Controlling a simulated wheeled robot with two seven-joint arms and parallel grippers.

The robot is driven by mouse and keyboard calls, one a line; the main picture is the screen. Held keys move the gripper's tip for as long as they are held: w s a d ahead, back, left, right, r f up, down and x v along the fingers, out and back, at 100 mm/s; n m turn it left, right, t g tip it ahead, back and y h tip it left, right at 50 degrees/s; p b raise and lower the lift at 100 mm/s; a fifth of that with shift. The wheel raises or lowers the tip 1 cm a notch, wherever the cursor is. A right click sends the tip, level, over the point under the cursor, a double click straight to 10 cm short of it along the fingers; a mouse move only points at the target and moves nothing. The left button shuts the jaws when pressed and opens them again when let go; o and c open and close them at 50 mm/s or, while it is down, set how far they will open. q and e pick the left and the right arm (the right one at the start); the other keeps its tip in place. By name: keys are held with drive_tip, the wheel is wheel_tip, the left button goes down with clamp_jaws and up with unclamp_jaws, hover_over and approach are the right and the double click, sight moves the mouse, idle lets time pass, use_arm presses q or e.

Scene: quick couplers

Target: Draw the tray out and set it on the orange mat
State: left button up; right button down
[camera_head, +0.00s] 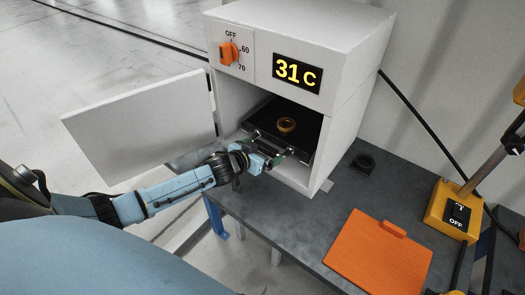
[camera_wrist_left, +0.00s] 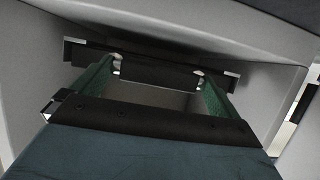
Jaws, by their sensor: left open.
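The dark tray (camera_head: 268,113) sits inside the open white oven, with a brass ring (camera_head: 286,125) on it. My left gripper (camera_head: 276,157) is at the tray's front edge, at the oven mouth. In the left wrist view its two green fingers (camera_wrist_left: 160,80) are open, with the tray's dark handle bar (camera_wrist_left: 158,71) across the gap near their tips. The bar does not look clamped; whether a finger touches it I cannot tell. The orange mat (camera_head: 375,258) lies bare on the grey bench to the right. My right gripper is not in view.
The white oven (camera_head: 345,55) shows 31 C, and its orange knob (camera_head: 229,52) is on the front. Its door (camera_head: 145,125) is swung open to the left. A small black round part (camera_head: 364,162) and a yellow switch base (camera_head: 452,212) stand on the bench (camera_head: 285,215).

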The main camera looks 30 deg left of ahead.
use_arm(q)
drive_tip(key=shift+c, duration=0.4)
drive_tip(key=c, duration=1)
drive_tip(key=o, duration=0.5)
drive_tip(key=c, duration=0.4)
drive_tip(key=shift+s+p, duration=0.6)
drive_tip(key=shift+s, duration=0.55)
drive_tip(key=shift+c, duration=0.2)
drive_tip(key=shift+s+a+p, duration=0.15)
drive_tip(key=shift+s+p, duration=0.5)
drive_tip(key=shift+s, duration=0.95)
drive_tip(key=shift+s+a+p, duration=0.15)
drive_tip(key=shift+s+p, duration=0.55)
drive_tip(key=shift+s, duration=0.9)
drive_tip(key=shift+s+a+p, duration=0.15)
drive_tip(key=shift+s+p, duration=0.5)
drive_tip(key=shift+s, duration=0.95)
drive_tip(key=s+p, duration=0.3)
drive_tip(key=s, duration=0.7)
drive_tip(key=shift+s+a, duration=0.2)
drive_tip(key=shift+a, duration=0.2)
drive_tip(key=shift+w+r, duration=0.1)
